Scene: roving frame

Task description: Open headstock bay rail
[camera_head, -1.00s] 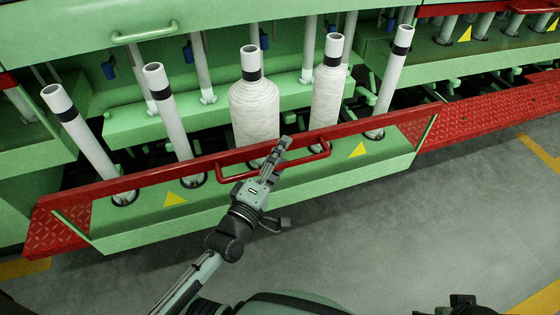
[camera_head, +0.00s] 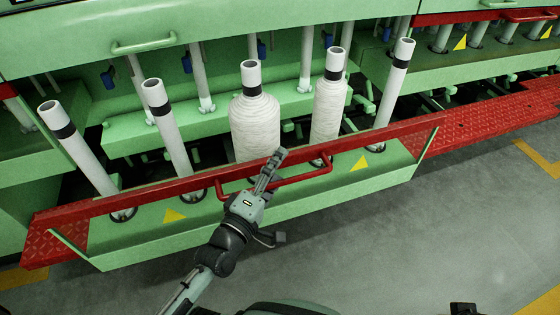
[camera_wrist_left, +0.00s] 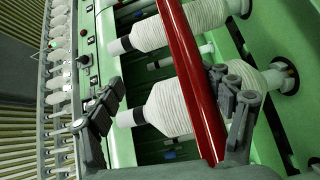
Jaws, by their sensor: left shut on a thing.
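The headstock bay rail (camera_head: 120,200) is a long red bar along a green tray front (camera_head: 310,200) with yellow warning triangles. A red loop handle (camera_head: 310,174) stands out from its middle. My left gripper (camera_head: 272,168) is at the handle's left half, shut on it and hiding part of it. In the left wrist view the red bar (camera_wrist_left: 195,75) runs between the two fingers of this gripper (camera_wrist_left: 170,118). The tray is tilted outward with white bobbins standing behind the rail. A dark part at the bottom right edge may be my right gripper (camera_head: 465,309); its fingers are not visible.
Large wound bobbins (camera_head: 255,125) and bare tubes (camera_head: 165,125) stand close behind the rail. Another green panel with a handle (camera_head: 145,42) is above. A red tread plate (camera_head: 490,115) extends right. The grey floor (camera_head: 450,210) in front is clear.

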